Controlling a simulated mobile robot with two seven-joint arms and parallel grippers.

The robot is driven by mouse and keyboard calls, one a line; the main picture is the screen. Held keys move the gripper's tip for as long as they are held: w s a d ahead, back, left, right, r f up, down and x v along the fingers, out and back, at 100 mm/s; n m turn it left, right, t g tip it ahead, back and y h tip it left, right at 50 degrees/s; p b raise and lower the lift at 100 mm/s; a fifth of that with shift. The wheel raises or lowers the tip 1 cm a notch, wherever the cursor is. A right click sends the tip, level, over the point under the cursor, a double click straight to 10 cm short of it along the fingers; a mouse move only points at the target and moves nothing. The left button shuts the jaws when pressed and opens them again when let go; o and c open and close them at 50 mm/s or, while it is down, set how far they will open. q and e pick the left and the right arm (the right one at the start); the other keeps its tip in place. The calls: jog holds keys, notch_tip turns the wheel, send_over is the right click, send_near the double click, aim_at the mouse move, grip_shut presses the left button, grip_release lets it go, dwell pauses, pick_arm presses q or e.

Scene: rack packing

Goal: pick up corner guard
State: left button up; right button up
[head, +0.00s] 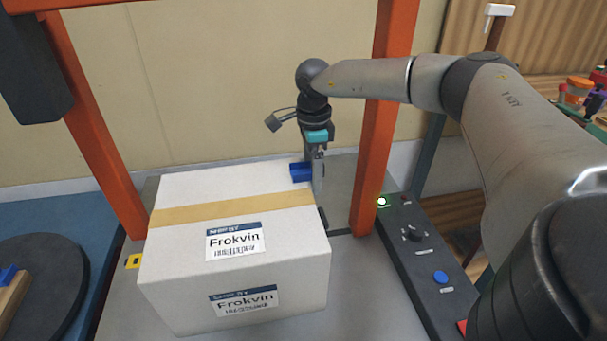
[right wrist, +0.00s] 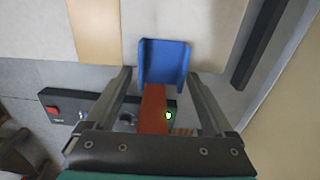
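A blue corner guard (head: 301,172) sits at the far right top edge of the white Frokvin box (head: 190,270). My right gripper (head: 318,178) points down just right of the guard. In the right wrist view the guard (right wrist: 164,62) shows as a blue channel piece at the fingertips, against the box (right wrist: 185,18). The fingers of my right gripper (right wrist: 161,76) are spread, one on each side of the guard, and look open. Whether they touch it is unclear. My left gripper is not in view.
An orange frame (head: 383,120) stands around the box, with a post close to my right arm. A control panel (head: 425,245) with knob and buttons lies to the right. A dark round plate (head: 50,300) at lower left bears a wooden piece and another blue part (head: 7,274).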

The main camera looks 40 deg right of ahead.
grip_shut()
dwell(0.5)
jog(key=shift+r, duration=0.15)
jog(key=shift+r, duration=0.2)
jog(key=shift+r+p, duration=0.4)
jog(key=shift+r, duration=0.3)
jog(key=r, duration=0.1)
jog(key=r+p, duration=0.1)
jog(key=r, duration=0.1)
jog(key=r+p, duration=0.1)
jog(key=r, duration=0.1)
jog(key=shift+s+a, duration=0.2)
jog(key=shift+s, duration=0.2)
pick_arm(q)
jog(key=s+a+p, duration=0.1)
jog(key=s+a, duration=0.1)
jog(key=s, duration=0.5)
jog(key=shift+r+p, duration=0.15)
jog(key=shift+p, duration=0.2)
pick_arm(e)
jog(key=s+a, duration=0.4)
jog(key=s, duration=0.3)
jog(key=s+a, duration=0.4)
jog(key=s, duration=0.4)
jog(key=shift+a, duration=0.15)
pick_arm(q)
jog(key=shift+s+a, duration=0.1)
